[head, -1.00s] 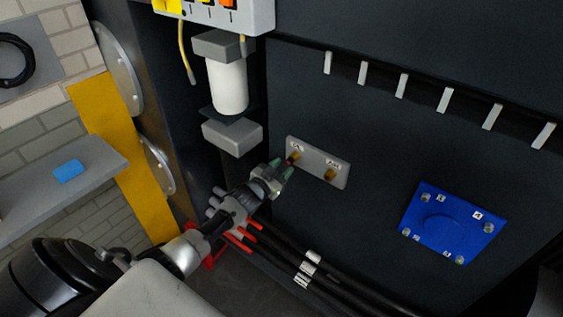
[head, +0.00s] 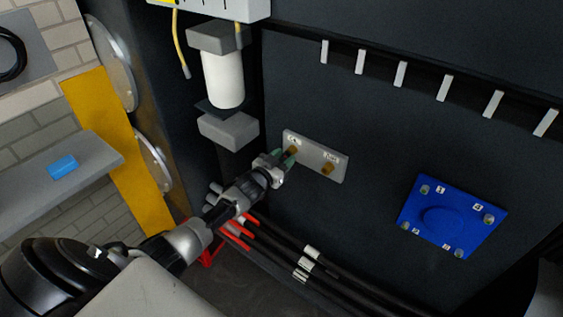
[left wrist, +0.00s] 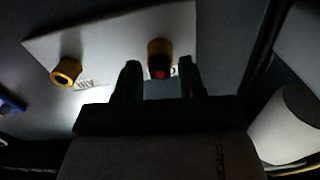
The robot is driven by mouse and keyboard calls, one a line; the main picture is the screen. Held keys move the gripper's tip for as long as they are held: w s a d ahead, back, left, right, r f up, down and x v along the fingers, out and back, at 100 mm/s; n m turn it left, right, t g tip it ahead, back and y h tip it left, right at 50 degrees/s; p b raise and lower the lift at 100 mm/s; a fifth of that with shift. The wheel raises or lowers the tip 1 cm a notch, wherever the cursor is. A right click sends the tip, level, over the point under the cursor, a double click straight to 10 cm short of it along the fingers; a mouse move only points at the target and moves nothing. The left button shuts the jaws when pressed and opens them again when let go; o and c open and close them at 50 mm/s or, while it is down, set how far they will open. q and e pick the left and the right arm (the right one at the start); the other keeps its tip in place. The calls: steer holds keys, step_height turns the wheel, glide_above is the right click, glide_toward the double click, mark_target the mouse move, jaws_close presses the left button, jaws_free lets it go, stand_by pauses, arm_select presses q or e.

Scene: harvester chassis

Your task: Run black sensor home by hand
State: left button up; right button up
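A grey plate (head: 310,150) on the dark panel carries two brass sockets; it also shows in the left wrist view (left wrist: 110,38). The right-hand socket (head: 327,169) shows an empty dark hole in the left wrist view (left wrist: 66,71). The other socket (left wrist: 160,46) holds a dark piece with a red end (left wrist: 159,73), apparently the black sensor; how deep it sits I cannot tell. My left gripper (head: 283,160) is close in front of that socket. Its green fingers stand apart on either side of the red end, with gaps visible. My right gripper is not in view.
A white cylinder (head: 223,78) between grey blocks stands up and left of the plate. A blue plate (head: 452,217) is to the right. Grey tabs (head: 400,74) line the panel above.

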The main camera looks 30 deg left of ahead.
arm_select(q)
steer(key=shift+c, duration=0.3)
jaws_close()
steer(key=shift+f+m+b, duration=0.1)
steer(key=shift+m+b, duration=0.25)
steer(key=shift+m, duration=0.55)
steer(key=m+b, duration=0.2)
steer(key=m, duration=0.5)
steer(key=shift+f+b, duration=0.15)
steer(key=shift+b, duration=0.25)
steer(key=shift+m+b, duration=0.3)
steer(key=shift+m, duration=0.6)
steer(key=shift+r+m, duration=0.25)
steer(key=shift+m, duration=0.45)
steer(key=shift+o, duration=1.4)
jaws_free()
steer(key=shift+c, duration=0.4)
